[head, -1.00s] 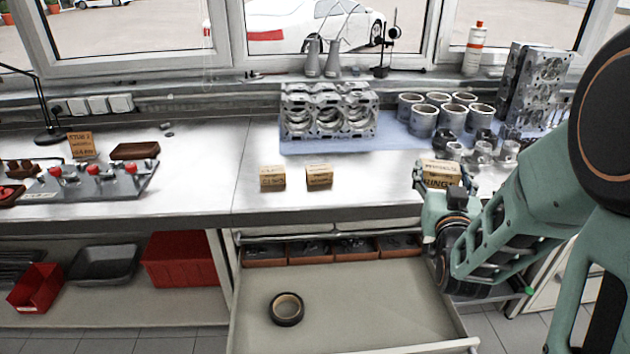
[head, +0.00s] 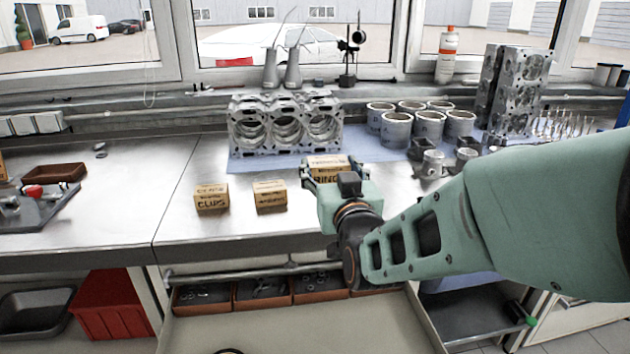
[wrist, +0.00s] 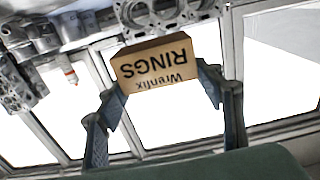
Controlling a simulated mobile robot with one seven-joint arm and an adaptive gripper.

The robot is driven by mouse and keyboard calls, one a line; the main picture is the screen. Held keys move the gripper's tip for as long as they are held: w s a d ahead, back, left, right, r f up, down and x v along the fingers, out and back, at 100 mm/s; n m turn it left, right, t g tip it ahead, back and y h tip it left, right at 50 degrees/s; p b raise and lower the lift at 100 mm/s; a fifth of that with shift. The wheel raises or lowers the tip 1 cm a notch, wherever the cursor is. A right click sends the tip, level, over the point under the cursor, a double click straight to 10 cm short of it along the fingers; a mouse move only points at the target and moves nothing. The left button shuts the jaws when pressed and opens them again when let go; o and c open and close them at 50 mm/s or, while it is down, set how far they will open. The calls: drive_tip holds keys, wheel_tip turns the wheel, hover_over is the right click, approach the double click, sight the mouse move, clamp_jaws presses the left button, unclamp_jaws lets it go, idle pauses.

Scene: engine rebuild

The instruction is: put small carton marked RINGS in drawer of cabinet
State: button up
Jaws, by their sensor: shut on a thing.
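The small carton marked RINGS (head: 329,166) is held in my gripper (head: 328,178), above the workbench near the blue mat. In the wrist view the RINGS carton (wrist: 156,64) sits between the two fingers of my gripper (wrist: 158,92), its lettering upside down. The cabinet drawer (head: 290,335) stands pulled out below the bench edge. The gripper and carton are above and behind the drawer in the head view. The drawer's front part is out of the frame.
Two other cartons, one marked CLIPS (head: 211,198) and another (head: 270,196), stand on the bench. Small brown bins (head: 262,291) line the drawer's back. An engine block (head: 285,122) and several cylinder liners (head: 397,129) stand behind. A dark ring edge shows in the drawer.

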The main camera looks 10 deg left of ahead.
drive_tip(key=w+f, duration=0.3)
drive_tip(key=w, duration=0.1)
drive_tip(key=w+a+f, duration=0.1)
drive_tip(key=w+f, duration=0.2)
drive_tip(key=w, duration=0.1)
drive_tip(key=w+a+f+b, duration=0.1)
drive_tip(key=w+f, duration=0.2)
drive_tip(key=w, duration=0.1)
drive_tip(key=shift+w, duration=0.4)
drive_tip(key=shift+w+f, duration=0.25)
drive_tip(key=shift+f, duration=0.15)
drive_tip(key=shift+f+b, duration=0.4)
drive_tip(key=shift+f, duration=1.05)
drive_tip(key=shift+f, duration=0.2)
drive_tip(key=o, duration=1.4)
